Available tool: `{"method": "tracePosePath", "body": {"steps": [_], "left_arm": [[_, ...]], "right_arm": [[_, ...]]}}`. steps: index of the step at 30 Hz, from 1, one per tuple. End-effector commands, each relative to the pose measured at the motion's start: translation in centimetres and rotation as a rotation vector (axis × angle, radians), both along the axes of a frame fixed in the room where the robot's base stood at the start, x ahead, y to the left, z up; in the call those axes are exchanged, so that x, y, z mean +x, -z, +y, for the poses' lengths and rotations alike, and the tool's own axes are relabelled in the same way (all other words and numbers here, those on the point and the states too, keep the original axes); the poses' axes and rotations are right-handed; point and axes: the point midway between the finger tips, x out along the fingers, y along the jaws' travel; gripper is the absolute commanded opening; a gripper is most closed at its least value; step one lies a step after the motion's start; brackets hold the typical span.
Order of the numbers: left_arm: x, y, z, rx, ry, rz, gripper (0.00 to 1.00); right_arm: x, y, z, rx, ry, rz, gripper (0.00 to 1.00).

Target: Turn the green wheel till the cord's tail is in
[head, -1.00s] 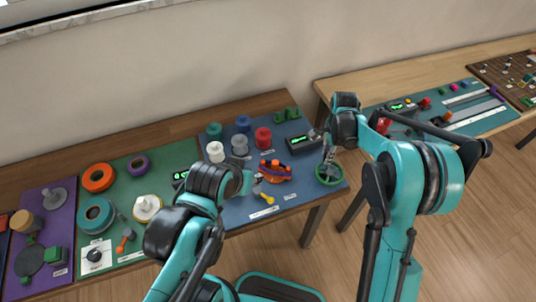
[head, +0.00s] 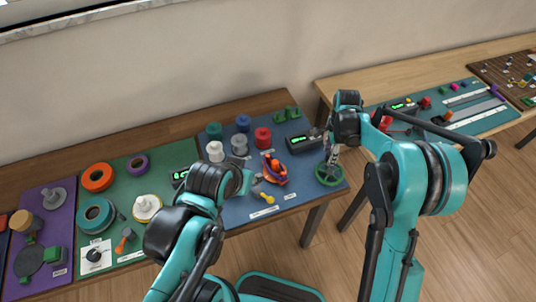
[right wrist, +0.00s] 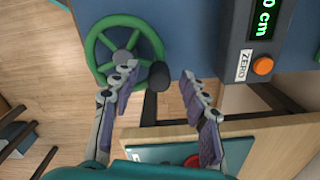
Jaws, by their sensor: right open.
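The green wheel (head: 328,183) lies at the right front corner of the blue mat. It also shows in the right wrist view (right wrist: 91,48), with a dark round knob (right wrist: 159,76) at its rim. My right gripper (head: 333,156) is over the wheel's far side; in the right wrist view (right wrist: 160,79) its fingers are spread, with the knob between the tips. My left gripper (head: 256,181) is left of that device, too small to read. I cannot make out the cord or its tail.
A dark display box (head: 302,142) stands behind the wheel; its orange button (right wrist: 262,65) shows in the right wrist view. Several coloured spools (head: 263,138) stand at the back of the mat. A yellow piece (head: 267,198) lies in front. A second table (head: 350,88) stands to the right.

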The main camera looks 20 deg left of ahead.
Motion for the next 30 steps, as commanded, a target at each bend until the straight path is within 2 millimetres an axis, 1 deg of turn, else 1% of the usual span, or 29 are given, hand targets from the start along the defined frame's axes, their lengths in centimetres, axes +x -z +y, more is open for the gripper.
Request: {"method": "tracePosePath", "body": {"steps": [5,9,12,15,19,27,30], "left_arm": [[0.0,0.0,0.0,0.0,0.0,0.0,0.4],[0.0,0.0,0.0,0.0,0.0,0.0,0.4],[0.0,0.0,0.0,0.0,0.0,0.0,0.4],[0.0,0.0,0.0,0.0,0.0,0.0,0.4],[0.0,0.0,0.0,0.0,0.0,0.0,0.4],[0.0,0.0,0.0,0.0,0.0,0.0,0.4],[0.0,0.0,0.0,0.0,0.0,0.0,0.4]], "right_arm": [[0.0,-3.0,0.0,0.0,0.0,0.0,0.45],[0.0,-6.3,0.0,0.0,0.0,0.0,0.45],[0.0,-8.3,0.0,0.0,0.0,0.0,0.45],[0.1,-9.8,0.0,0.0,0.0,0.0,0.45],[0.1,-11.1,0.0,0.0,0.0,-0.001,0.45],[0.0,-11.6,-0.1,0.001,-0.003,-0.002,0.45],[-0.6,-12.4,-0.7,0.004,-0.033,-0.018,0.45]]}}
